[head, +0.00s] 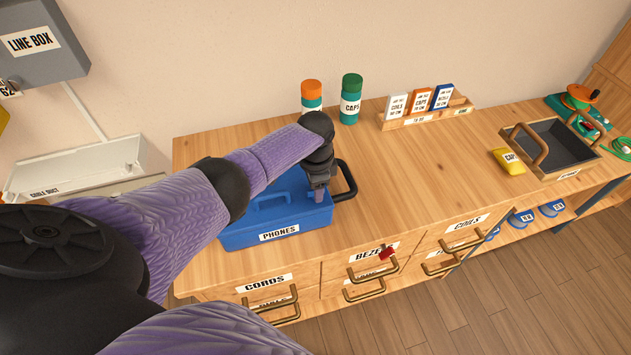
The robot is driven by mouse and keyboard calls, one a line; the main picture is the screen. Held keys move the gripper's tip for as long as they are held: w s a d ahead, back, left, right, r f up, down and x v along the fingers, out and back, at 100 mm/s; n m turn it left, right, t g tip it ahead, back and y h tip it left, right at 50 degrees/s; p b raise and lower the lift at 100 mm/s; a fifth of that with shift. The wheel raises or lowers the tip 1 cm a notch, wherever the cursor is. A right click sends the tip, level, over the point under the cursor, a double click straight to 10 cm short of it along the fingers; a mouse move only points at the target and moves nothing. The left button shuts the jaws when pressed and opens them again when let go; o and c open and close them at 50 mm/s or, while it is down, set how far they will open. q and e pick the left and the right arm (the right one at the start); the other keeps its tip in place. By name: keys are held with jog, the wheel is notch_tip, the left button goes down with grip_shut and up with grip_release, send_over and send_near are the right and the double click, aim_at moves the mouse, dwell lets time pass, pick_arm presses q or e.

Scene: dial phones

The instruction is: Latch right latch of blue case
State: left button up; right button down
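The blue case (236,237) with a PHONES label (279,236) lies shut on the left part of the wooden bench. A black handle (346,180) shows at its right end. My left arm reaches over the case from the left, and my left gripper (319,196) points down at the case's right part. The fingertips are small and dark here, so I cannot tell whether they are open or touching the case. The right latch is not clearly visible; the gripper and wrist cover that area. My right gripper is not in view.
Two bottles, one orange-capped (312,95) and one green (351,99), stand behind the case. A card rack (424,115) and a dark tray (553,148) with a yellow pack (509,161) sit farther right. Drawers with handles line the bench front. The bench middle is clear.

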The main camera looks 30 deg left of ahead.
pick_arm(q)
notch_tip(320, 180, up, 10)
jog(key=p, duration=0.4)
dwell(0.3)
